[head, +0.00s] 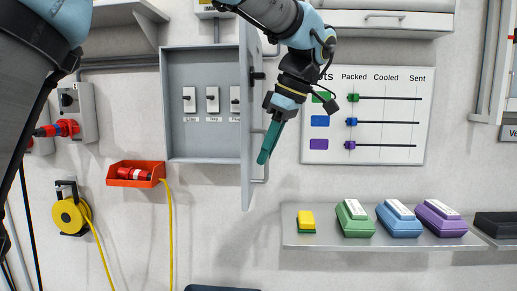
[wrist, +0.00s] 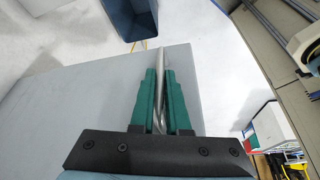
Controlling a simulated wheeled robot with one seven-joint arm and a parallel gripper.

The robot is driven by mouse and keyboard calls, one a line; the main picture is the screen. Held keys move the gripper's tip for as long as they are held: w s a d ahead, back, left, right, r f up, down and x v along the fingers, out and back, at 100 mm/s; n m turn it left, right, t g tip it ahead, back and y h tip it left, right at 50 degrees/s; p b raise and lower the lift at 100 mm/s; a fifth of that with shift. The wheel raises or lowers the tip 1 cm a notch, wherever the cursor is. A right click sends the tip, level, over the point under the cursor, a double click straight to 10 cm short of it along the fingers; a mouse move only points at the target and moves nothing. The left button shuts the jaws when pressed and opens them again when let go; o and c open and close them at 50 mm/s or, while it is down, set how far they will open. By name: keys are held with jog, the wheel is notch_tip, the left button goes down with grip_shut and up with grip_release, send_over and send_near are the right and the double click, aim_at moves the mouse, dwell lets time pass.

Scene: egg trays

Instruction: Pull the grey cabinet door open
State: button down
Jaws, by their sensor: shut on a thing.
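The grey cabinet (head: 203,57) hangs on the wall in the head view, and its inside with several switches is exposed. Its grey door (head: 247,185) stands swung out from the right side, seen nearly edge-on. A bar handle (head: 266,168) is on the door's outer face. My gripper (head: 264,157) is at the handle, with its green fingers pointing down. In the wrist view my gripper (wrist: 162,88) is shut on the metal bar handle (wrist: 160,62), which runs between the fingers. The door's flat face (wrist: 100,90) lies beside and behind them.
A board with coloured sliders (head: 365,118) is right of the door. A shelf (head: 300,240) below it carries several coloured egg boxes. An orange bin (head: 122,180) and a yellow cable reel (head: 70,215) are on the left wall.

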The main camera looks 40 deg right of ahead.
dwell(0.3)
jog(key=c, duration=0.9)
grip_release()
jog(key=v, duration=1)
jog(key=shift+s+d+r, duration=0.15)
jog(key=shift+s+r, duration=0.05)
jog(key=shift+r, duration=0.15)
